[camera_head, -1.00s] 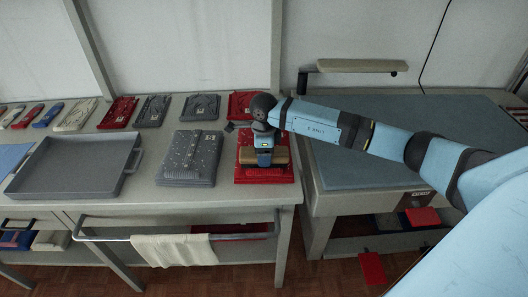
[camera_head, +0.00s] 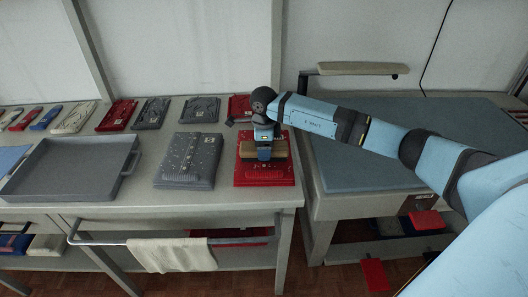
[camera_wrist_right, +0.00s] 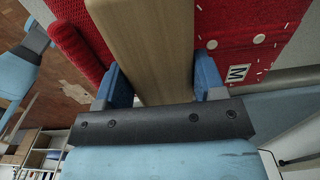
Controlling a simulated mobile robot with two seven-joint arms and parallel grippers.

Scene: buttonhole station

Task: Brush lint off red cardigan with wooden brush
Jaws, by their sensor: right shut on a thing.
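The red cardigan (camera_head: 264,177) lies folded on the table, at the right end of the front row. In the right wrist view the cardigan (camera_wrist_right: 232,22) shows red knit, light buttons, an "M" label and small white specks. My right gripper (camera_head: 264,153) is above the cardigan, shut on the wooden brush (camera_head: 247,150). The brush's pale wooden back (camera_wrist_right: 146,40) runs between the two blue fingers in the right wrist view. The brush's underside is hidden, so I cannot tell whether it touches the knit. My left gripper is not in view.
A grey speckled folded garment (camera_head: 189,160) lies left of the cardigan, and a grey tray (camera_head: 65,188) farther left. Several folded garments line the back. A blue-grey padded board (camera_head: 365,170) stands at right. A white towel (camera_head: 170,254) hangs on the front rail.

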